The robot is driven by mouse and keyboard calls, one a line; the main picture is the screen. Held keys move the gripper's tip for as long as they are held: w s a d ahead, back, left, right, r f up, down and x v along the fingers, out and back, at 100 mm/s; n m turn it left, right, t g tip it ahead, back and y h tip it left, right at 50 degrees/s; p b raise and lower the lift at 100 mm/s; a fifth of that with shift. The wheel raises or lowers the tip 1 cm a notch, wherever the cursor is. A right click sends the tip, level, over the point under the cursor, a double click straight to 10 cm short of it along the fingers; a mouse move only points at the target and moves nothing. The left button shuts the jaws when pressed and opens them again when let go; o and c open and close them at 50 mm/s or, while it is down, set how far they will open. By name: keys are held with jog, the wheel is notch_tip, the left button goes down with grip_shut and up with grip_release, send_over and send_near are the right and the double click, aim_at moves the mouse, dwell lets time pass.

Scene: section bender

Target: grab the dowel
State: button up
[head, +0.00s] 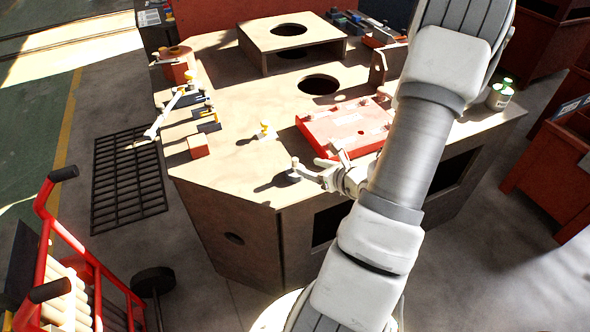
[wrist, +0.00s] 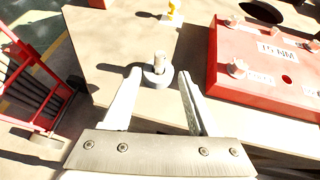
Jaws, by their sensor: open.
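In the head view the dowel (head: 295,162) shows small, just left of my gripper (head: 318,170). My gripper (wrist: 159,85) is open and empty, low near the table top. Its two fingers point at the dowel, one on either side in the wrist view. The pin lies at or just beyond the fingertips; I cannot tell whether either finger touches the pin or its base.
A red plate (head: 345,128) with pegs and labels lies close on the right of the dowel. A small yellow-topped piece (head: 265,130) stands behind it. A red block (head: 198,145) and tools are farther left. A red cart (head: 75,255) stands on the floor at left.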

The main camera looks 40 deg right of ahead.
aim_at(297, 161)
jog(key=b+x, duration=0.1)
jog(key=x, duration=0.7)
jog(key=shift+w, duration=0.4)
jog(key=shift+r, duration=0.1)
grip_shut()
